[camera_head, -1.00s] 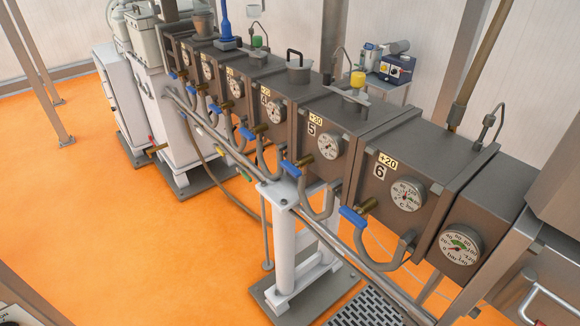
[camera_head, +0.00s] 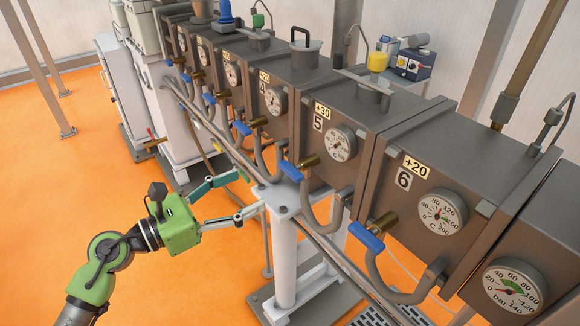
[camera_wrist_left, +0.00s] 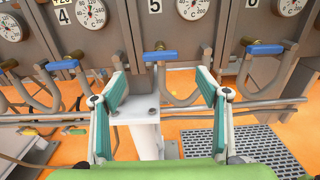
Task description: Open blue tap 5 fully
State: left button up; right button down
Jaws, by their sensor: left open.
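Blue tap 5 (camera_head: 292,170) is a blue lever on a brass valve below the 5 label, on the front of the brown machine. In the left wrist view this tap (camera_wrist_left: 160,56) is level and centred, beyond the gap between my fingers. My left gripper (camera_head: 250,192) is open and empty, to the left of the tap and a little lower, near the top of the white post. It touches nothing that I can make out. In the left wrist view its two green-padded fingers (camera_wrist_left: 162,82) are wide apart. My right gripper is not in view.
Blue tap 6 (camera_head: 366,236) is to the right and blue tap 4 (camera_head: 242,128) to the left. A bent grey pipe (camera_head: 335,215) hangs below tap 5. The white post (camera_head: 288,240) stands below the tap.

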aim_at(286, 171)
pick_arm(q)
jog(key=p+x, duration=0.3)
jog(key=x, duration=0.8)
jog(key=shift+w+d+r, duration=0.1)
jog(key=shift+d+r, duration=0.05)
jog(key=shift+w+d, duration=0.4)
jog(key=shift+d, duration=0.15)
jog(key=c, duration=1.1)
